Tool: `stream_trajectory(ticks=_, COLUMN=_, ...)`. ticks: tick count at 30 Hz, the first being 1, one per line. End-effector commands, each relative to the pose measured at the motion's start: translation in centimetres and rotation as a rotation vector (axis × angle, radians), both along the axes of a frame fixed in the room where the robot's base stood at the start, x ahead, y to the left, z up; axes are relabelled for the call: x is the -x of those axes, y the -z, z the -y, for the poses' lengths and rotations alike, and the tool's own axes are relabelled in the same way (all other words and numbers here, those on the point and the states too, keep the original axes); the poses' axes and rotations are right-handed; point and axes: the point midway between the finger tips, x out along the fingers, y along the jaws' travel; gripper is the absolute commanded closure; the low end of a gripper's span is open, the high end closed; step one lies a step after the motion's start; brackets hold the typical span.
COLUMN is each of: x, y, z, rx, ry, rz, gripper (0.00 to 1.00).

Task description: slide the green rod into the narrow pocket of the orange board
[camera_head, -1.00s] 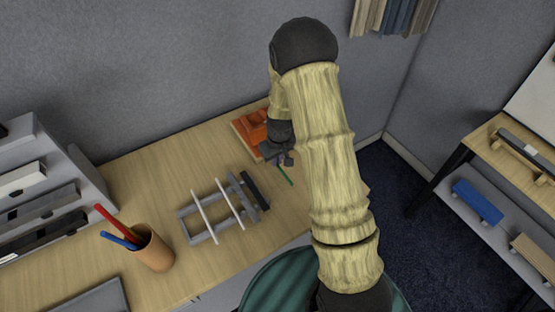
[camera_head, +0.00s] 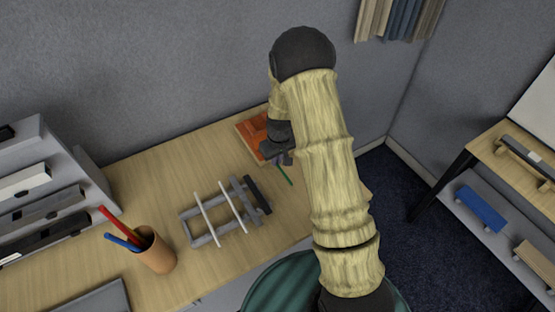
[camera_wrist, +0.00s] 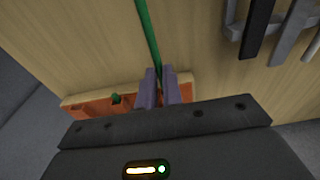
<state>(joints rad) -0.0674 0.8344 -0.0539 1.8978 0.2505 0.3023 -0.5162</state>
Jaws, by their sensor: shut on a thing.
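The green rod (camera_wrist: 148,32) is thin and straight. In the wrist view it runs from the top edge down between the purple fingers of my gripper (camera_wrist: 160,82), which is shut on it. In the head view the rod (camera_head: 285,175) sticks out below my gripper (camera_head: 284,158), toward the front of the table. The orange board (camera_head: 246,142) lies on the table behind and left of my gripper, partly hidden by my arm. In the wrist view the board (camera_wrist: 78,103) shows behind the fingers, with a small green piece (camera_wrist: 116,98) at it. The narrow pocket cannot be made out.
A grey rack (camera_head: 188,229) with white rods and a dark bar stands in front of my gripper. A brown cup (camera_head: 155,252) with red and blue sticks is at the front left. Grey stepped shelves (camera_head: 50,165) stand at the left. Bare table lies between shelves and board.

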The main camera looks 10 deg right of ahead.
Motion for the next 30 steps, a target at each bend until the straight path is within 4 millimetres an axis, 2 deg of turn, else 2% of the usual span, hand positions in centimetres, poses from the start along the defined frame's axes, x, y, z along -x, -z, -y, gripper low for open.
stream_trajectory(ticks=30, x=-1.9, y=0.0, z=-0.6, rx=0.000, ry=0.000, rz=0.000, gripper=1.00)
